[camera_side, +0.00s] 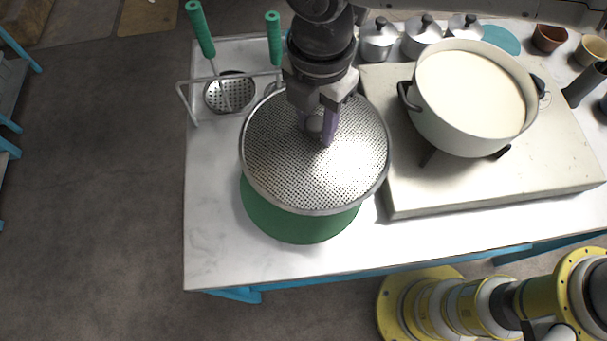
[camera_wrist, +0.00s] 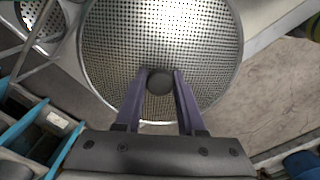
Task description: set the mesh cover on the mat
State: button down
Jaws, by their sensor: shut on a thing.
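The mesh cover (camera_side: 279,165) is a round, perforated metal disc with a knob at its middle. My gripper (camera_side: 322,128) is shut on that knob. The wrist view shows the purple fingers (camera_wrist: 159,88) on either side of the dark knob, with the mesh cover (camera_wrist: 160,32) spread beyond them. The green round mat (camera_side: 300,228) lies on the white table, partly hidden under the cover. Its front part shows below the cover's near rim. The cover is over the mat; I cannot tell whether it touches it or hangs just above.
A cream pot (camera_side: 450,125) of white liquid stands on a pale stove slab (camera_side: 420,198) to the right. A wire rack (camera_side: 184,98) holds green-handled skimmers (camera_side: 229,93) at the back left. Lidded metal canisters (camera_side: 422,35) stand behind. The table's front left (camera_side: 215,255) is clear.

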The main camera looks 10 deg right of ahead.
aim_at(302, 155)
jog(key=f, duration=0.2)
jog(key=a+f, duration=0.1)
jog(key=f, duration=0.2)
jog(key=a+f, duration=0.1)
jog(key=f, duration=0.2)
jog(key=shift+s+f, duration=0.1)
jog(key=shift+s, duration=0.1)
jog(key=shift+f, duration=2.9)
jog(key=shift+f, duration=0.15)
jog(key=c, duration=0.5)
grip_release()
notch_tip(302, 155, up, 12)
jog(key=shift+r, duration=0.2)
